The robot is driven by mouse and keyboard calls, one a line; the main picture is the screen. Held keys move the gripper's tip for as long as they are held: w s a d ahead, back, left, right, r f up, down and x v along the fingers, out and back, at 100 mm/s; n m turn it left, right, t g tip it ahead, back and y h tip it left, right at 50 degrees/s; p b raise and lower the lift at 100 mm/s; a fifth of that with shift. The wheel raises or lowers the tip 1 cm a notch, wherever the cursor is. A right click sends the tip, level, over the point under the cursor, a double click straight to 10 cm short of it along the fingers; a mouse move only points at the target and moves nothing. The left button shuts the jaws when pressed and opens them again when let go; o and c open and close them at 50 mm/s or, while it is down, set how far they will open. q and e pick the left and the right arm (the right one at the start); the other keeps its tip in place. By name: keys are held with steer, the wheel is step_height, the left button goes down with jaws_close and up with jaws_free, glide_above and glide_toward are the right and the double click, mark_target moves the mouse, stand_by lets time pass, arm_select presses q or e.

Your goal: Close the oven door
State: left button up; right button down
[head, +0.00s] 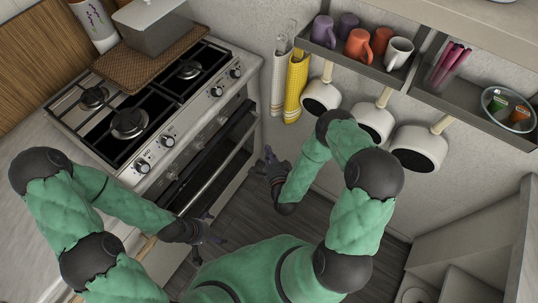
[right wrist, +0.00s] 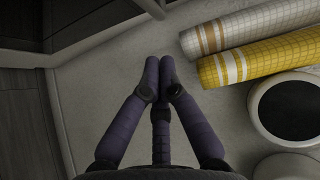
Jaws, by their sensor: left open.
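The oven (head: 190,125) stands at left in the head view, with knobs along its front. The oven door (head: 212,160) has a dark panel and a long pale bar handle (head: 222,172). I cannot tell exactly how far the door stands from the oven body. My left gripper (head: 208,236) is open and empty near the lower end of the handle; contact is not clear. My right gripper (head: 265,162) is just right of the door's far end, apart from the handle. In the right wrist view its fingers (right wrist: 159,62) meet at the tips with nothing between them.
Yellow (head: 295,85) and white (head: 279,85) towels hang on the wall right of the oven, with several white pans (head: 418,148) beside them. A shelf of mugs (head: 358,45) is above. Open floor (head: 310,205) lies before the oven; a pale cabinet (head: 465,250) stands at lower right.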

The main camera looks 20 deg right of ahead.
mark_target(248, 132)
steer(key=w, duration=0.3)
steer(key=w+a+f+b, duration=0.1)
steer(key=w, duration=0.1)
steer(key=w+b, duration=0.1)
steer(key=w, duration=0.2)
steer(key=shift+w+a+f, duration=0.15)
steer(key=shift+w+a, duration=0.15)
steer(key=shift+a, duration=0.2)
steer(key=shift+n+g, duration=0.4)
steer(key=w+a, duration=0.1)
steer(key=w+a+r+p, duration=0.1)
steer(key=w, duration=0.1)
steer(key=shift+w+r, duration=0.15)
steer(key=shift+r, duration=0.05)
steer(key=shift+w+a, duration=0.2)
steer(key=shift+a, duration=0.05)
steer(key=shift+d+f, duration=0.1)
